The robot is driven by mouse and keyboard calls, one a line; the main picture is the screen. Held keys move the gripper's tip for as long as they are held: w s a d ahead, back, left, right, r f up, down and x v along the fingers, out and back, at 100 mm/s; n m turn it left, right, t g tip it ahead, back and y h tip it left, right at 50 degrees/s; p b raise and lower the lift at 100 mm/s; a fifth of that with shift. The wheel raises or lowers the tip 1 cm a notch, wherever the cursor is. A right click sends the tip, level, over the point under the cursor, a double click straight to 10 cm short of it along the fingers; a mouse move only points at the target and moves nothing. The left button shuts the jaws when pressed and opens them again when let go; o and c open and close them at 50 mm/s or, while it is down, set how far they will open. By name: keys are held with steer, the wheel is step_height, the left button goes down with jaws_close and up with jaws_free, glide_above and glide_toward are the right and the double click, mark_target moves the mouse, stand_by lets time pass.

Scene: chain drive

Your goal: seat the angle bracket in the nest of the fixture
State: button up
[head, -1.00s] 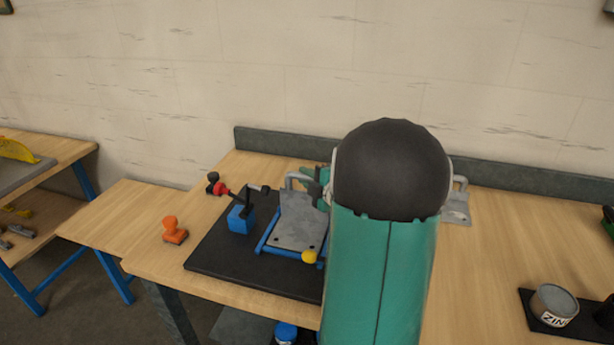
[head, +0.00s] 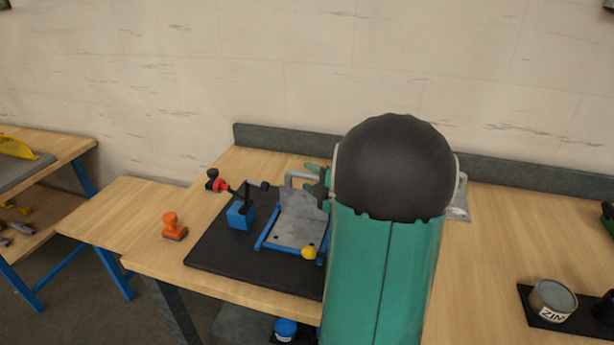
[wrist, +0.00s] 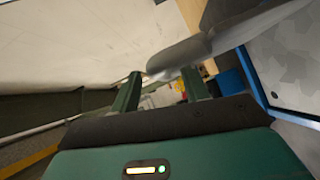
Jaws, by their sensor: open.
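The angle bracket (head: 299,228) is a grey metal plate with a raised grey loop handle at its back left. It lies in the blue-railed fixture (head: 266,232), flat as far as I can see; its right side is hidden by my arm, so I cannot tell whether it is fully down. My gripper (head: 317,181) is open and empty, just right of the handle. In the wrist view the two green fingers (wrist: 160,88) stand apart, with a blurred grey bar (wrist: 205,45) close by; the bracket plate (wrist: 292,68) shows at right.
A toggle clamp with red grip (head: 219,185) stands on a blue block (head: 240,215) left of the bracket. A yellow knob (head: 309,252) is at the fixture's front. An orange stamp-like object (head: 174,227) stands left of the black mat (head: 215,254). A can (head: 552,300) stands far right.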

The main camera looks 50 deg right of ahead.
steer(key=v, duration=1.1)
steer(key=shift+s, duration=0.25)
steer(key=shift+r, duration=0.1)
steer(key=w+a+r+m+g+h, duration=0.2)
steer(key=w+a+r+m, duration=0.15)
steer(key=a+m, duration=0.2)
steer(key=w+a+r+m+g+h, duration=0.25)
steer(key=w+a+m, duration=0.2)
steer(key=a, duration=0.25)
steer(key=s+a+f+m+g+y, duration=0.1)
steer(key=s+a, duration=0.5)
steer(key=a, duration=0.6)
steer(key=s+a+f+m+g+y, duration=0.2)
steer(key=s+a+g+y, duration=0.3)
steer(key=a, duration=0.8)
steer(key=shift+s+m+y, duration=0.55)
steer(key=shift+m, duration=0.05)
steer(key=shift+d, duration=0.1)
